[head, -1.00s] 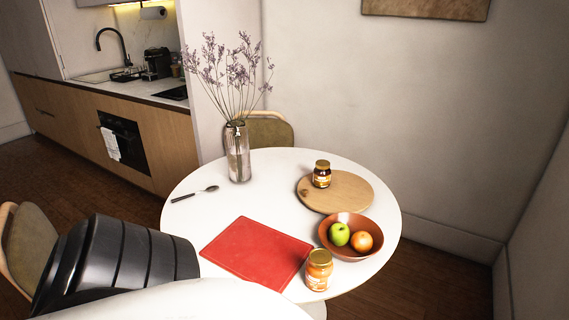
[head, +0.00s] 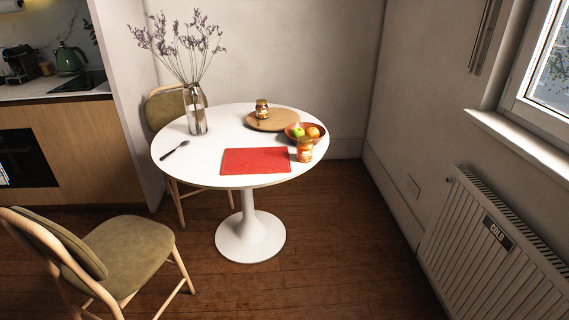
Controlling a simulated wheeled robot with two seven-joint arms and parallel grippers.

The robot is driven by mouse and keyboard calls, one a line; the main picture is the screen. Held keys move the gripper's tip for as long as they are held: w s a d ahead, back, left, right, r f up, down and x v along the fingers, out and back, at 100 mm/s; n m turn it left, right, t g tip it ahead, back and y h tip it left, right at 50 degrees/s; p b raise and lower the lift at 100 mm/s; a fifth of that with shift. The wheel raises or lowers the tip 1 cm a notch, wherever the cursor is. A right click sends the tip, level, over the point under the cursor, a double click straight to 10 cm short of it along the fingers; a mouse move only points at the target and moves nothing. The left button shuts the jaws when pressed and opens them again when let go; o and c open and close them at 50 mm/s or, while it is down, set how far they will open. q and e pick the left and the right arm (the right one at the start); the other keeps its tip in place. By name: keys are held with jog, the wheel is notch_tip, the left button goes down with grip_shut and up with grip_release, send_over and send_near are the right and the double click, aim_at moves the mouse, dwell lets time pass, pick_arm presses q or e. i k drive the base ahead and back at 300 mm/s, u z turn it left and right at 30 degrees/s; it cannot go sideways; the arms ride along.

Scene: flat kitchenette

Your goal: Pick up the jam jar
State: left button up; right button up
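Two jars stand upright on the round white table. A small dark jar (head: 262,109) with a gold lid is on the round wooden board (head: 288,123) at the back. A larger orange jar (head: 304,151) is at the right front edge, close in front of the bowl. The labels are too small to read, so I cannot tell which one is the jam jar. Neither of my grippers shows in the head view.
The white table (head: 215,150) also bears a red cutting board (head: 255,161), a spoon (head: 175,149), a flower vase (head: 195,112) and a fruit bowl (head: 290,134). A chair (head: 125,245) stands at the left front, another (head: 165,105) behind. A radiator (head: 495,245) is at right. The floor right of the table is clear.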

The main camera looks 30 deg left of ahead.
aim_at(305, 147)
jog(key=u, duration=1.1)
jog(key=i, duration=1.6)
